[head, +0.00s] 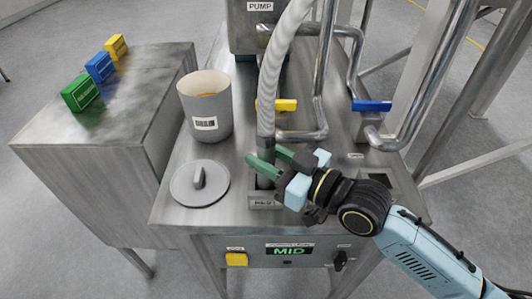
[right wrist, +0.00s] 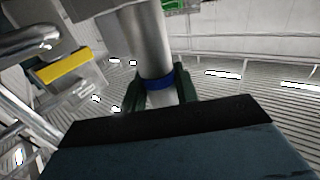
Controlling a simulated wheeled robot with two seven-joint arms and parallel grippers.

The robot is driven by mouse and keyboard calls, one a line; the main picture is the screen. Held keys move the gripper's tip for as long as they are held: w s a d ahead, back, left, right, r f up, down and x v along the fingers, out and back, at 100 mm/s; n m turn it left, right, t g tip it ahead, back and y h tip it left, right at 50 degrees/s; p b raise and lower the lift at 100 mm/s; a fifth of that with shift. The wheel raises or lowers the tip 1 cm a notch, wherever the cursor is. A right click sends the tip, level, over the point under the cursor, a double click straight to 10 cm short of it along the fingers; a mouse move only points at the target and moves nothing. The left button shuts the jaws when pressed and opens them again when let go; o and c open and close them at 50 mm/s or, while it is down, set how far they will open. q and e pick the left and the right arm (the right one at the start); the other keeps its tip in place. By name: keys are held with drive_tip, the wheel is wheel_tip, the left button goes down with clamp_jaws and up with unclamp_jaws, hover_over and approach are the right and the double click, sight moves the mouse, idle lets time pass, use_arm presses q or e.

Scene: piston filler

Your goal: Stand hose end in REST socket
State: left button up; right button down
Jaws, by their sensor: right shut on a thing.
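The pale ribbed hose (head: 277,70) comes down from the top of the head view to a grey metal end (head: 267,148). My right gripper (head: 268,162) is shut on the hose end, with its green fingers around it. In the right wrist view the metal tube (right wrist: 153,50) with a blue band (right wrist: 172,82) sits between the green fingers. The REST socket (head: 265,199) is a labelled metal block directly below the hose end. The fingers and hose end partly cover its opening, so I cannot tell whether the tip is inside it. My left gripper is not in view.
A grey hopper cup (head: 206,115) and a round lid (head: 199,184) stand left of the socket. Yellow (head: 285,105) and blue (head: 371,106) valve handles and steel pipes stand behind. Green, blue and yellow boxes sit on the left cabinet (head: 130,115).

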drive_tip(key=shift+f, duration=0.15)
drive_tip(key=shift+f, duration=0.25)
idle(0.5)
drive_tip(key=shift+s+f+b, duration=0.1)
drive_tip(key=shift+f+b, duration=0.8)
drive_tip(key=shift+f, duration=0.2)
drive_tip(key=c, duration=1)
unclamp_jaws()
drive_tip(key=shift+f, duration=0.1)
drive_tip(key=shift+o, duration=0.2)
drive_tip(key=shift+f, duration=0.1)
